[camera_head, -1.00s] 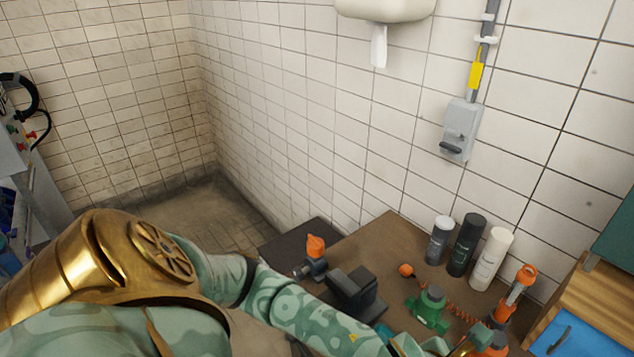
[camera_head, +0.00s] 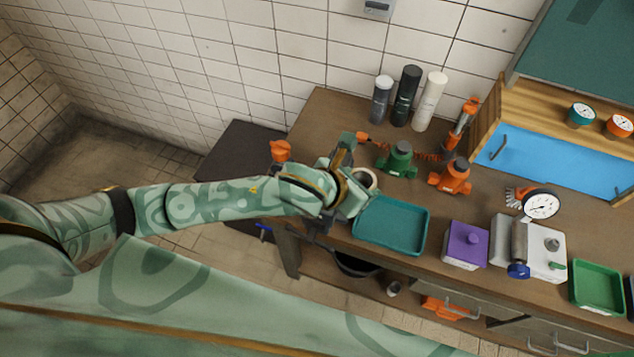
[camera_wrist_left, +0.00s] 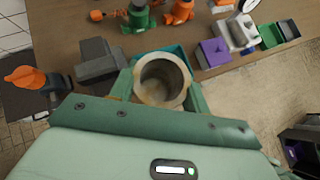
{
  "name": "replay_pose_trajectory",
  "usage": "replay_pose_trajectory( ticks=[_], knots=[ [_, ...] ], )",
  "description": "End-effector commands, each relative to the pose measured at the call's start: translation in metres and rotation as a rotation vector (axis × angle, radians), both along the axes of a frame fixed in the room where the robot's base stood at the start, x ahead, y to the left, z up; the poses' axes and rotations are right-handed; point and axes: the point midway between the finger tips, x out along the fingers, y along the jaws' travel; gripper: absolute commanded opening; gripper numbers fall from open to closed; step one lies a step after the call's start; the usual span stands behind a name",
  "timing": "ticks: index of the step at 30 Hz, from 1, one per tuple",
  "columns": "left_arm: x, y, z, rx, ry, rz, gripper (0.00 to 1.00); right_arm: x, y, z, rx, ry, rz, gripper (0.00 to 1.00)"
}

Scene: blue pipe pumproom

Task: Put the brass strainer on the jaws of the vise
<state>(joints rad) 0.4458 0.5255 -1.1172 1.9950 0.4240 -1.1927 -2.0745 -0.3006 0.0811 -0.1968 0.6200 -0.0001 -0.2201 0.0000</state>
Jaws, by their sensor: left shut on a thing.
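The brass strainer (camera_wrist_left: 162,82) is a hollow, pale brass cup with a flanged rim, seen open end on in the left wrist view. My left gripper (camera_wrist_left: 160,92) is shut on it, with a green finger on either side. In the head view my left gripper (camera_head: 353,180) is over the workbench edge, and part of the strainer's pale rim (camera_head: 366,177) shows beside it. The dark grey vise (camera_wrist_left: 98,60) is left of the strainer in the left wrist view, apart from it in the picture. My gripper hides most of the vise in the head view. My right gripper is out of view.
A teal tray (camera_head: 392,226) lies right of my gripper. An orange-topped fitting (camera_head: 281,151), green pump (camera_head: 397,158) and orange pump (camera_head: 455,176) stand nearby. Several bottles (camera_head: 408,96) stand by the wall. A purple box (camera_head: 466,245) is farther right.

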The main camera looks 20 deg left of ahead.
Motion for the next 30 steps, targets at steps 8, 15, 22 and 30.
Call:
replay_pose_trajectory(
  ticks=[8, 15, 22, 30],
  knots=[
    [0.035, 0.063, -0.046, 0.003, 0.003, 0.004, 0.18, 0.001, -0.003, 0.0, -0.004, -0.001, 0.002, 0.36],
    [0.048, 0.083, -0.074, 0.0, 0.001, 0.001, 0.18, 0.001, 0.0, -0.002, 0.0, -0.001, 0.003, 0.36],
    [0.052, 0.09, -0.096, -0.001, 0.003, 0.003, 0.18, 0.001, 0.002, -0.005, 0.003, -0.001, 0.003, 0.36],
    [0.052, 0.09, -0.114, 0.0, -0.001, -0.001, 0.18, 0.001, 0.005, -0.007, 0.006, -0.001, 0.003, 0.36]
  ],
)
